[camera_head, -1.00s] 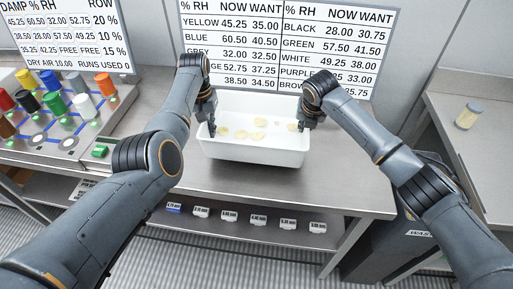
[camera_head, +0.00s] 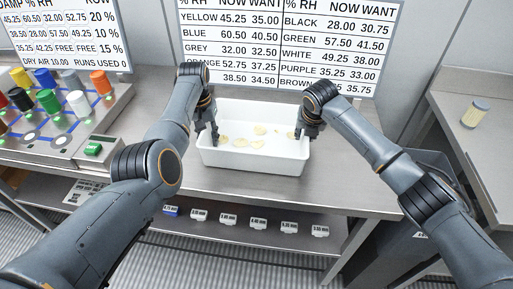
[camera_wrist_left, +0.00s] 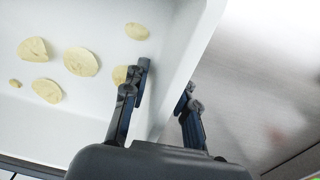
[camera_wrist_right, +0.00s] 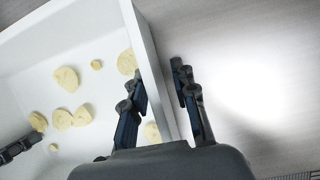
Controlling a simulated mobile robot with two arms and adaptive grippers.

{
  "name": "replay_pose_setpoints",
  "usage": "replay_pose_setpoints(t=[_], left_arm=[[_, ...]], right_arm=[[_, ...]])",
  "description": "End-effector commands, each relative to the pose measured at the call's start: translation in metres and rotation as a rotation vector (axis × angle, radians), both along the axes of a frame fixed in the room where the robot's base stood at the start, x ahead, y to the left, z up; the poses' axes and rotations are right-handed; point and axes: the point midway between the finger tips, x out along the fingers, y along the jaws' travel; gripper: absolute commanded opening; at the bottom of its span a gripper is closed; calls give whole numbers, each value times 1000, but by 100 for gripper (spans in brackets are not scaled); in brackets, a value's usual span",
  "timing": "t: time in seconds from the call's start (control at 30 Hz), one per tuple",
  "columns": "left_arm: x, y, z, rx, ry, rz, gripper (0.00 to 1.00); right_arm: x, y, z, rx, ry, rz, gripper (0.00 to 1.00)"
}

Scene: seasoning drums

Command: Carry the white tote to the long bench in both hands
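The white tote (camera_head: 255,165) is at the middle bench, upright, with several pale yellow round slices inside. I cannot tell whether its base touches the bench top. My left gripper (camera_head: 213,135) is at the tote's left wall; in the left wrist view the fingers (camera_wrist_left: 167,80) are on either side of that wall, one inside, one outside. My right gripper (camera_head: 303,130) is at the right wall, its fingers (camera_wrist_right: 157,75) likewise astride it.
The middle bench (camera_head: 345,195) has bare room right of the tote. Colored drums on a panel (camera_head: 45,150) stand to the left. Another bench (camera_head: 480,150) at right bears a small jar (camera_head: 475,113). A number board (camera_head: 280,45) stands behind; labels line the lower shelf.

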Motion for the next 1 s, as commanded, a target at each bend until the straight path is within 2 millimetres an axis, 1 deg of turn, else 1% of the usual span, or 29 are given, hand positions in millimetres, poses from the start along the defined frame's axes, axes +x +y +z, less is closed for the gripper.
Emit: replay_pose_setpoints(t=[0.23,0.37,0.47,0.7,0.8,0.9,1.0], left_arm=[[0,-2,1,-3,-1,-1,28],[1,-1,11,-3,-4,-1,28],[1,-1,28,-4,-5,-1,28],[1,2,80,-2,-4,-1,28],[1,3,98,-2,-4,-1,28],[1,4,110,-2,-2,-1,28],[1,4,118,-2,-2,-1,28]], right_arm=[[0,2,1,2,0,3,28],[0,2,1,3,-1,3,28],[0,2,1,3,-1,3,28],[0,3,0,4,-1,4,28],[0,3,0,4,-1,4,28],[0,3,0,4,-1,4,28],[0,3,1,4,-1,4,28]])
